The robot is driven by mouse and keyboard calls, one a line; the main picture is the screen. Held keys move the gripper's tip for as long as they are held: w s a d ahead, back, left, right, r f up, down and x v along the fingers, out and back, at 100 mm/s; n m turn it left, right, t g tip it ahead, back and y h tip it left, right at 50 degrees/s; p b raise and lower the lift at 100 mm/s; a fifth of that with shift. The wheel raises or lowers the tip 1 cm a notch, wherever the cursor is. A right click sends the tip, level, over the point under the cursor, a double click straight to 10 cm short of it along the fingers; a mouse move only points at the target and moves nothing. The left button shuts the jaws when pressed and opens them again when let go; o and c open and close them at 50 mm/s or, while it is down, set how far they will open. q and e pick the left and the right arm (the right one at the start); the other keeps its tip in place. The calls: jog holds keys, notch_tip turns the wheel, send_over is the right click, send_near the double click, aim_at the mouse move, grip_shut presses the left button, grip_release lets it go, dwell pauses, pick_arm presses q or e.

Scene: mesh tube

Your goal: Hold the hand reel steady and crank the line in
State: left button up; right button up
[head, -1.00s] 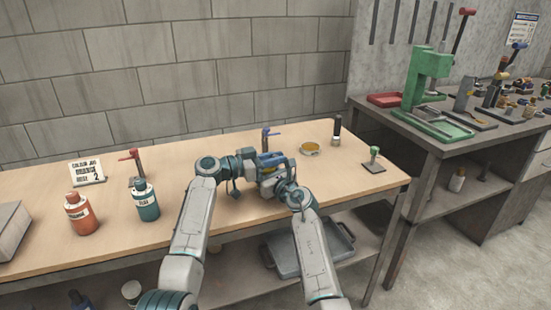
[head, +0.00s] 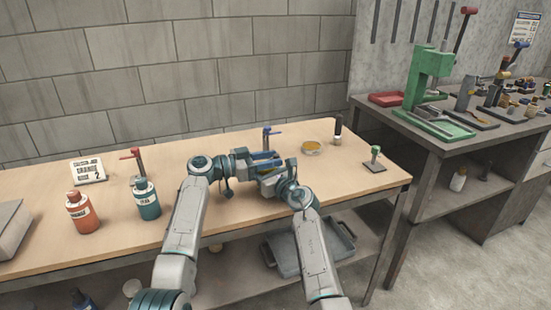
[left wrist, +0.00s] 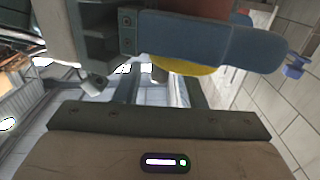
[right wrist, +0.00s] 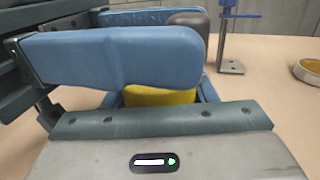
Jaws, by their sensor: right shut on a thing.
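The hand reel shows only in part. In the right wrist view a yellow part (right wrist: 160,96) of it sits between blue fingertips, and the yellow also shows in the left wrist view (left wrist: 185,68). My right gripper (head: 272,172) is shut on the reel, its fingers around the yellow part. My left gripper (head: 252,160) reaches in from the left over the table. Its blue fingers cross the right wrist view, with a brown knob-like part (right wrist: 190,20) by their tips. Whether they grip it is hidden. The crank and line cannot be made out.
A blue-handled clamp (head: 267,138) stands just behind the grippers. An orange bottle (head: 82,213), a teal bottle (head: 147,200) and a red-handled clamp (head: 137,163) stand to the left. A tape roll (head: 311,148) and a green-knobbed stand (head: 375,158) are to the right. The front table strip is clear.

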pick_arm(q)
jog(key=v, duration=1)
pick_arm(e)
jog(key=o, duration=1.1)
jog(key=shift+o, duration=0.2)
